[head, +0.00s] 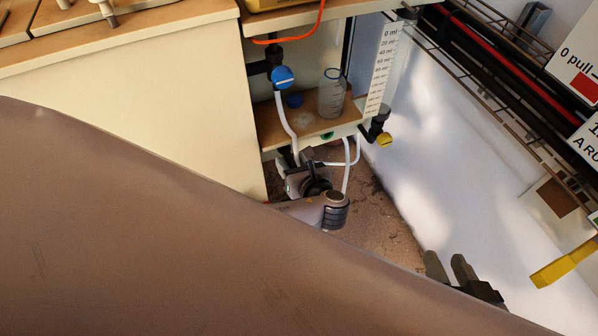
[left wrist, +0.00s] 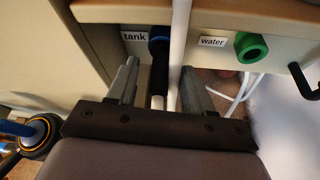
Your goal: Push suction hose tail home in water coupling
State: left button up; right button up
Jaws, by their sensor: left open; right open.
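The green water coupling (left wrist: 251,47) sits on the panel beside the "water" label in the left wrist view; it is a small green spot in the head view (head: 327,135). A blue-ringed coupling (left wrist: 158,36) by the "tank" label has a black cylindrical piece at it. A white hose (left wrist: 180,45) runs down between my left gripper's fingers (left wrist: 160,88), which are open and apart. Whether they touch it I cannot tell. In the head view, my left gripper (head: 299,160) is below the shelf. My right gripper (head: 450,265) is open and empty at lower right. Which hose end is the suction tail is unclear.
A glass bottle (head: 332,93) and a blue cap stand on the shelf. A blue valve (head: 283,77) is above, a graduated cylinder (head: 382,70) to the right. White tubes (left wrist: 240,95) loop below the water coupling. My arm blocks the lower left.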

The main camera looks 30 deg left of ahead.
pick_arm(q)
jog(key=shift+w+a+f, duration=0.1)
jog(key=shift+w+a, duration=0.1)
jog(key=shift+a, duration=0.1)
grip_shut()
jog(key=shift+s+d+p, duration=0.45)
jog(key=shift+d+p, duration=0.05)
jog(key=shift+d, duration=0.05)
dwell(0.5)
jog(key=shift+s+d+p, duration=0.85)
jog(key=shift+s+d, duration=0.5)
jog(key=shift+d, duration=0.15)
